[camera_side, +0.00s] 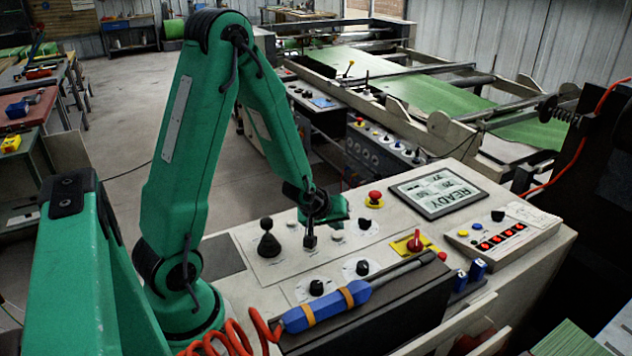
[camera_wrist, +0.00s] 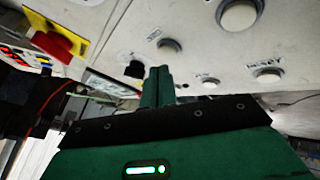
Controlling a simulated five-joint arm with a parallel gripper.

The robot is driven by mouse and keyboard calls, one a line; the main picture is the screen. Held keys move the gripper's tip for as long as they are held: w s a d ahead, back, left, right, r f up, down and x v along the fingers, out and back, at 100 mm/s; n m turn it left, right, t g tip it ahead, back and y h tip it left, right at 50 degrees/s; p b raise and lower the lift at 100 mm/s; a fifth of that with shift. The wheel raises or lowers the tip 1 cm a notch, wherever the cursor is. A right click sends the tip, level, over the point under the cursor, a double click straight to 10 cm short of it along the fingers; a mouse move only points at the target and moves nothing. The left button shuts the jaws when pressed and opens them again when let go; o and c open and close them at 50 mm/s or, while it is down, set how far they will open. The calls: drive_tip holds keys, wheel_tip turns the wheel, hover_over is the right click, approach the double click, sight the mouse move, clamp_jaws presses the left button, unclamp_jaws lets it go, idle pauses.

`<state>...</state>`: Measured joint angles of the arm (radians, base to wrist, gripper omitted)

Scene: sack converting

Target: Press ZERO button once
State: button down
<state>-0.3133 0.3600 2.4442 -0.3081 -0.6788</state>
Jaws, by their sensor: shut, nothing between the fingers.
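My gripper (camera_side: 310,241) points down at the left part of the control panel (camera_side: 240,237). It is shut and empty, and its tip is at or just above the panel; I cannot tell whether it touches. In the wrist view my gripper (camera_wrist: 157,74) shows as two closed green fingers.
A black joystick (camera_side: 268,240) stands left of my gripper. A red mushroom button (camera_side: 375,197), a red switch on a yellow plate (camera_side: 415,241) and a READY display (camera_side: 438,191) lie to the right. A blue-handled tool (camera_side: 340,302) lies in front. Black knobs (camera_side: 316,287) stick up nearby.

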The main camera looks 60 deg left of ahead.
sight(336, 237)
drive_tip(key=shift+d+f, duration=0.15)
drive_tip(key=shift+f, duration=0.7)
idle(1.8)
drive_tip(key=shift+r, duration=0.85)
drive_tip(key=shift+r, duration=0.1)
drive_tip(key=shift+r, duration=2.4)
